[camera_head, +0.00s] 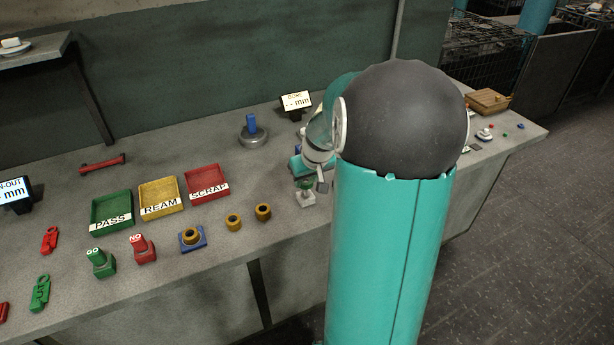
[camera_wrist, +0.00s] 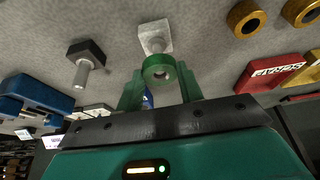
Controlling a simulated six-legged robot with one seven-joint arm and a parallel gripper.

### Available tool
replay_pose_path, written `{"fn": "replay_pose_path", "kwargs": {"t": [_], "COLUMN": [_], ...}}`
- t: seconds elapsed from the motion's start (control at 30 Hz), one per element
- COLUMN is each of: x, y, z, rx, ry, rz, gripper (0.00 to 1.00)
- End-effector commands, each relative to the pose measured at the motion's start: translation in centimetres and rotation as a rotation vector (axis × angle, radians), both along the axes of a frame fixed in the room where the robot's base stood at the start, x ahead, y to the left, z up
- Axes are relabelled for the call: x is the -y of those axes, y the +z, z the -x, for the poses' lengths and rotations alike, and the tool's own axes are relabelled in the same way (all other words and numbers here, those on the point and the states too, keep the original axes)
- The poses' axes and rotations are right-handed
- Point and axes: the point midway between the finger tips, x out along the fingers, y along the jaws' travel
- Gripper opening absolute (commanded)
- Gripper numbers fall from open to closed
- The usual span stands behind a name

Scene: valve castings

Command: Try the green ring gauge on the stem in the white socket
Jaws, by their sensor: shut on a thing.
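My gripper (camera_wrist: 160,84) is shut on the green ring gauge (camera_wrist: 158,66), with one finger on each side of it. The white socket (camera_wrist: 154,36) is just beyond the ring in the wrist view. In the head view the green ring (camera_head: 305,184) shows directly above the white socket (camera_head: 306,199), below my gripper (camera_head: 311,181). Something greyish shows in the ring's opening, but I cannot tell whether it is the stem or whether the ring is around it.
A dark hex-headed part with a metal stem (camera_wrist: 85,62) lies left of the socket in the wrist view. Brass rings (camera_head: 263,212) and the red SCRAP tray (camera_head: 208,183) are to the left in the head view. My arm hides the bench behind it.

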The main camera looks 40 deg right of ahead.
Motion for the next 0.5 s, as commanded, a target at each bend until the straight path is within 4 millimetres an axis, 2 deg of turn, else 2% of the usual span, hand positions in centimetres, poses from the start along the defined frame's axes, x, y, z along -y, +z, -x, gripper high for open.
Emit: {"fn": "replay_pose_path", "kwargs": {"t": [0.5], "x": [-0.02], "y": [-0.99], "z": [0.03], "rx": [-0.001], "ry": [0.000], "rz": [0.000], "gripper": [0.10]}}
